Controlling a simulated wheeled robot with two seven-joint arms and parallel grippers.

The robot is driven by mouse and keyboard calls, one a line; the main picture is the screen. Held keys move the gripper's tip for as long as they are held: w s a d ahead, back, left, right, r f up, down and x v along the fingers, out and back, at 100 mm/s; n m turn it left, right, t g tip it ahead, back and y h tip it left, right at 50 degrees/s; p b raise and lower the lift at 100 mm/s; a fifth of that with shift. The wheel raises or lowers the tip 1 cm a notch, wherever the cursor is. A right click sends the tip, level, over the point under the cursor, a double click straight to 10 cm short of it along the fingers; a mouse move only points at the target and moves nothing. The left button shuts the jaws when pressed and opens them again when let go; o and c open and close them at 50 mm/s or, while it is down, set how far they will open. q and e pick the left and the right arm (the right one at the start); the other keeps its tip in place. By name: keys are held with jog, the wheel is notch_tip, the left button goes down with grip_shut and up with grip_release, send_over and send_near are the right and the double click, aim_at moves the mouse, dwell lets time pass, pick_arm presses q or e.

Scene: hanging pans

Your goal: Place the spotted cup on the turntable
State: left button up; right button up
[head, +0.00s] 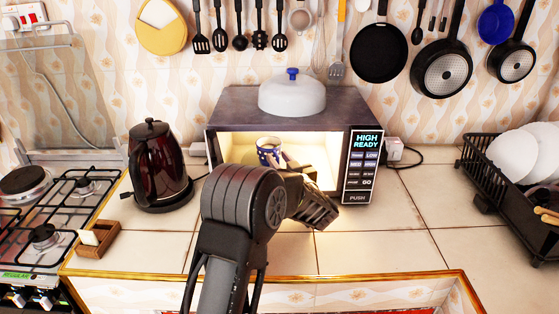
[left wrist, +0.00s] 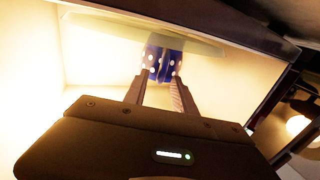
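The spotted cup (head: 268,150) is blue with white dots and stands about upright inside the lit microwave. In the left wrist view the cup (left wrist: 163,65) is at the fingertips. The turntable (left wrist: 205,42) shows as a pale glass edge by the cup; the head view does not show clearly whether the cup rests on it. My left gripper (head: 290,159) reaches into the microwave, its fingertips at the cup's right side. In the left wrist view the fingers (left wrist: 160,88) are spread apart with a gap; whether they press on the cup is unclear. My right gripper is not in view.
The microwave (head: 222,143) is open at the front, with its control panel (head: 362,165) on the right and a white lid (head: 292,95) on top. A dark kettle (head: 157,165) stands to the left. A dish rack (head: 480,178) is at the right. The counter right of the microwave is clear.

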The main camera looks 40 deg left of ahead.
pick_arm(q)
jog(key=b+v, duration=0.1)
jog(key=v, duration=1.1)
jog(key=shift+b, duration=0.4)
jog(key=shift+s, duration=0.1)
